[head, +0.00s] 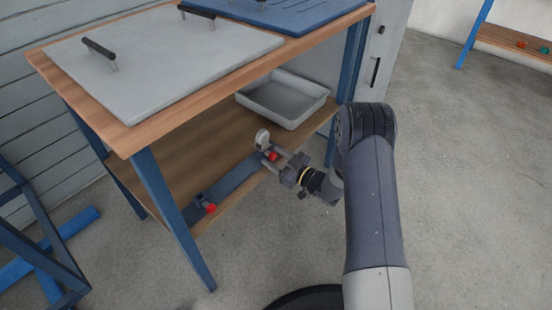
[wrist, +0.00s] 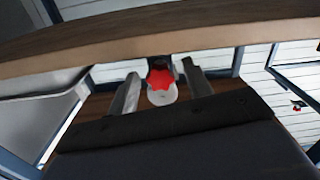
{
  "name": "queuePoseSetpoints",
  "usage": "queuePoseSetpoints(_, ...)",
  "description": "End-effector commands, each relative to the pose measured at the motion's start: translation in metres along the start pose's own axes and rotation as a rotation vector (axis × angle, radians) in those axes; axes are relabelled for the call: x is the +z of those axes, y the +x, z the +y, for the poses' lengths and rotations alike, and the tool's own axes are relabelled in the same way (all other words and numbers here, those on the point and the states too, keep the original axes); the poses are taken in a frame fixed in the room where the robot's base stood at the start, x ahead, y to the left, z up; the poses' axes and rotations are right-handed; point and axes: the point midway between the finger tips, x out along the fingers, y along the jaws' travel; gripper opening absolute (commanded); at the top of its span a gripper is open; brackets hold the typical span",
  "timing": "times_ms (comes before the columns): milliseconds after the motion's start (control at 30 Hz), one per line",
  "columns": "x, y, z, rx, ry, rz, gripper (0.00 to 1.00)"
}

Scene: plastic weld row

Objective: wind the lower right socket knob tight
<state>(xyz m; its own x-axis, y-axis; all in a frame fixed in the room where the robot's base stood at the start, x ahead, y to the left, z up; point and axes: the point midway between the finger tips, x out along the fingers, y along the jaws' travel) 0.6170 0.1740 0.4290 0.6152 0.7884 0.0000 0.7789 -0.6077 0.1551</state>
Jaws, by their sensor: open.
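A red lobed knob (head: 271,156) sits at the right end of a dark blue-grey rail (head: 240,176) on the bench's lower shelf. A pale rounded piece (head: 262,137) stands beside it. My gripper (head: 275,160) reaches in over the shelf's front edge at this knob. In the wrist view the red knob (wrist: 160,79) lies between the two spread fingers (wrist: 160,72), with a gap on each side. A pale disc (wrist: 163,98) shows just below the knob there. The gripper is open and holds nothing. How tight the knob is cannot be seen.
A second red knob (head: 210,207) is at the rail's left end. A grey tray (head: 284,99) stands on the lower shelf (head: 160,172) behind. The bench top (head: 140,134) overhangs the shelf, and a blue leg (head: 172,220) stands in front. Open floor lies to the right.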

Motion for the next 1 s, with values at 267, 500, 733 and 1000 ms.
queuePoseSetpoints(267, -0.001, -0.007, 0.001, 0.002, 0.001, -0.002, 0.48)
queuePoseSetpoints(500, -0.002, -0.052, 0.002, 0.005, 0.005, -0.004, 0.48)
queuePoseSetpoints(733, -0.001, -0.093, 0.001, 0.003, 0.002, -0.002, 0.48)
queuePoseSetpoints(1000, 0.0, -0.108, 0.0, 0.001, 0.001, 0.0, 0.48)
